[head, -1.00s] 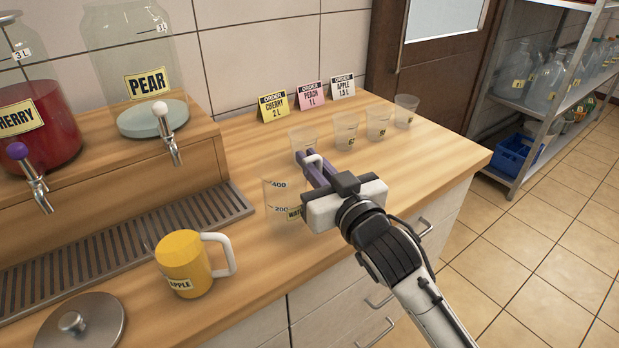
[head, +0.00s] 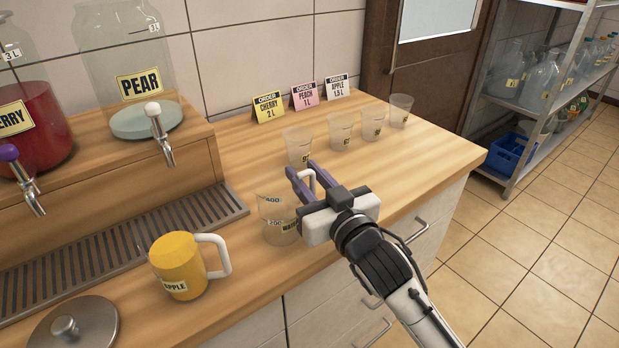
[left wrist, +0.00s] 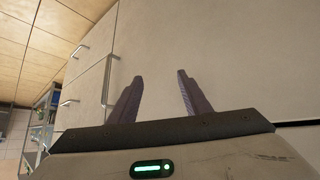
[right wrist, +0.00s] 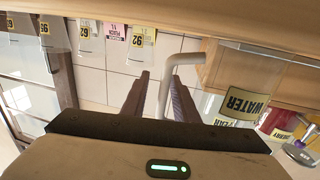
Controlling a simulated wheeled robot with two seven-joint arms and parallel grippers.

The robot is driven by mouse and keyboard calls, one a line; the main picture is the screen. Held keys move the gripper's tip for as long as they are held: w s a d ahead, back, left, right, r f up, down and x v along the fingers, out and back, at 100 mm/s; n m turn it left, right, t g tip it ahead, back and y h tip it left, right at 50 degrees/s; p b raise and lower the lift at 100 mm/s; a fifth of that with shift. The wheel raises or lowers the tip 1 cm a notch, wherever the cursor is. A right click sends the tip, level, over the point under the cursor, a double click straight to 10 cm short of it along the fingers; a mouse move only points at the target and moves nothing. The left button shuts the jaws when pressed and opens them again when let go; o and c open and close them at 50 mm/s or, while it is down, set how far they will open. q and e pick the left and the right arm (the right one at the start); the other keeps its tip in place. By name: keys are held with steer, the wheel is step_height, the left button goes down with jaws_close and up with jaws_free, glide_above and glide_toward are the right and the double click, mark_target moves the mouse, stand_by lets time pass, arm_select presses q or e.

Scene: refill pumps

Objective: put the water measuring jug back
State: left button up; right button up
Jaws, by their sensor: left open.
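The clear water measuring jug (head: 275,222) stands upright on the wooden counter, apparently resting on it, just right of the drip grating. Its water label (right wrist: 245,103) shows in the right wrist view. My right gripper (head: 305,175) is at the jug's pale handle (right wrist: 166,85). Its fingers (right wrist: 158,90) lie on either side of the handle, with a visible gap on one side, so it looks open around it. My left gripper (left wrist: 160,78) is open and empty, facing the drawer fronts below the counter.
A yellow apple jug (head: 178,262) stands left of the water jug, with a metal lid (head: 72,325) nearer. Several clear cups (head: 341,130) and order cards (head: 303,97) stand behind. Pear (head: 130,60) and cherry (head: 30,120) dispensers are at left.

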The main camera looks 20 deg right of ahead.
steer(key=s, duration=0.4)
steer(key=s+d, duration=0.1)
steer(key=s, duration=0.3)
steer(key=s+d+b, duration=0.1)
steer(key=s, duration=0.2)
steer(key=shift+s+r, duration=0.25)
steer(key=shift+s, duration=0.15)
